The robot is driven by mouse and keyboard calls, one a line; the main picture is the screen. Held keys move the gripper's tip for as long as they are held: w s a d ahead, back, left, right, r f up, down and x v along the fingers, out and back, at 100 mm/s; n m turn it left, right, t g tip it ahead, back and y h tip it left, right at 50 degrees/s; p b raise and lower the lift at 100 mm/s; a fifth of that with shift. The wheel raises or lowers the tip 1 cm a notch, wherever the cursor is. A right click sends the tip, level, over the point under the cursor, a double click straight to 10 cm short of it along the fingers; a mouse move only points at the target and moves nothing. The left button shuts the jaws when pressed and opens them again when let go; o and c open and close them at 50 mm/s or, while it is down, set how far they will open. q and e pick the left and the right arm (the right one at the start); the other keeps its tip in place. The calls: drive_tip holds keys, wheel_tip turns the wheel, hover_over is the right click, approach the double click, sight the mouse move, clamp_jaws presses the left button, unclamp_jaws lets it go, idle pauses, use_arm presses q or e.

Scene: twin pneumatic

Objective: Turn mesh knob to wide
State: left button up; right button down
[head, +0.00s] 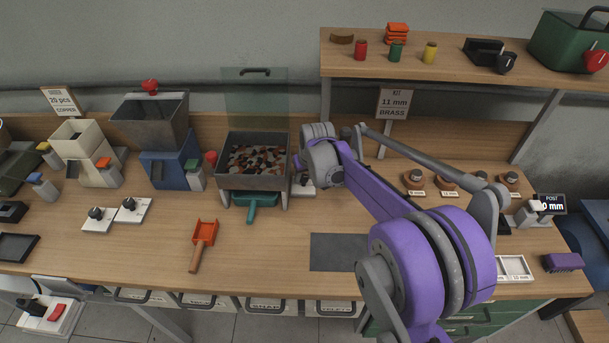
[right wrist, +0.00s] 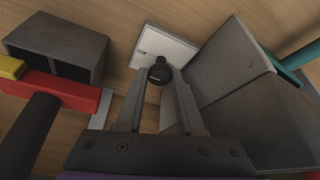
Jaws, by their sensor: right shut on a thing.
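The mesh knob (right wrist: 159,72) is a small black knob on a white plate (right wrist: 160,45) in the right wrist view. In the head view the white plate (head: 303,191) shows beside the bin, and the wrist covers most of it. My right gripper (right wrist: 158,78) is shut on the knob, one finger on each side. In the head view the gripper (head: 305,179) is small and partly hidden by its wrist. The plate's markings and the knob's setting cannot be read. My left gripper is not in view.
A grey bin (head: 253,178) of mixed pieces stands close to the left of my gripper, with a teal scoop (head: 254,201) at its front. Two white plates with black knobs (head: 97,213) lie further left. An orange scoop (head: 203,240) lies in front. A dark mat (head: 337,252) is bare.

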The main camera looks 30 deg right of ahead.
drive_tip(key=c, duration=0.5)
unclamp_jaws()
drive_tip(key=shift+c, duration=0.2)
drive_tip(key=v, duration=1)
drive_tip(key=shift+r, duration=0.4)
drive_tip(key=shift+s+p, duration=0.1)
drive_tip(key=shift+p, duration=0.2)
drive_tip(key=s+a+f, duration=0.3)
drive_tip(key=s+a, duration=0.1)
drive_tip(key=s, duration=0.4)
drive_tip(key=s+a+f+n, duration=0.1)
drive_tip(key=s+a+f, duration=0.2)
drive_tip(key=s+a, duration=0.2)
drive_tip(key=s+a+f+n, duration=0.1)
drive_tip(key=s+a+f, duration=0.2)
drive_tip(key=s, duration=0.8)
drive_tip(key=shift+s+a+f+t+y+p, duration=0.1)
drive_tip(key=shift+s+a+t+y+p, duration=0.1)
drive_tip(key=shift+a, duration=0.3)
drive_tip(key=shift+s+a+f+t+y+p, duration=0.1)
drive_tip(key=shift+s+a+f+t+y, duration=0.1)
drive_tip(key=shift+a, duration=0.25)
